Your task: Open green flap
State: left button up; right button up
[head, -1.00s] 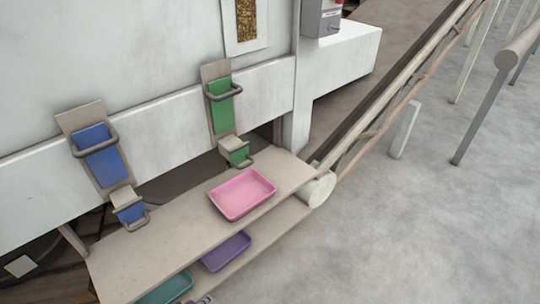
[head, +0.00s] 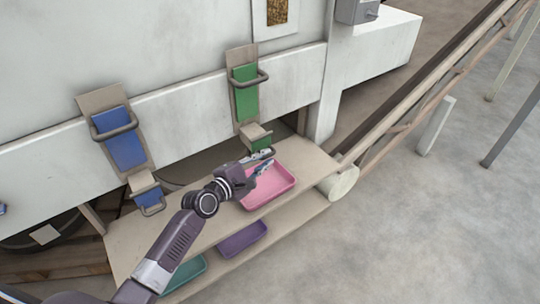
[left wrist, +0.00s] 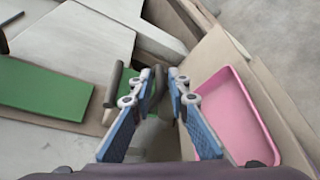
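The green chute has an upper green panel (head: 245,98) with a bar handle and a small lower green flap (head: 264,146) with its own handle, partly hidden by my gripper. My left gripper (head: 265,161) is open at this lower flap, above the shelf and beside the pink tray. In the left wrist view, my left gripper (left wrist: 163,73) has its fingers apart, with a dark handle bar (left wrist: 158,84) at the gap between the tips. Contact cannot be told. The upper green panel (left wrist: 45,92) shows at left there. My right gripper is not in view.
A pink tray (head: 284,188) stands on the upper shelf (head: 130,230), right by my gripper. Purple (head: 243,238) and teal (head: 186,273) trays are on the lower shelf. A blue chute (head: 125,150) is at left. A conveyor rail (head: 430,95) runs back on the right.

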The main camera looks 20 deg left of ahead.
pick_arm(q)
jog(key=shift+x, duration=1.45)
jog(key=shift+c, duration=0.3)
grip_shut()
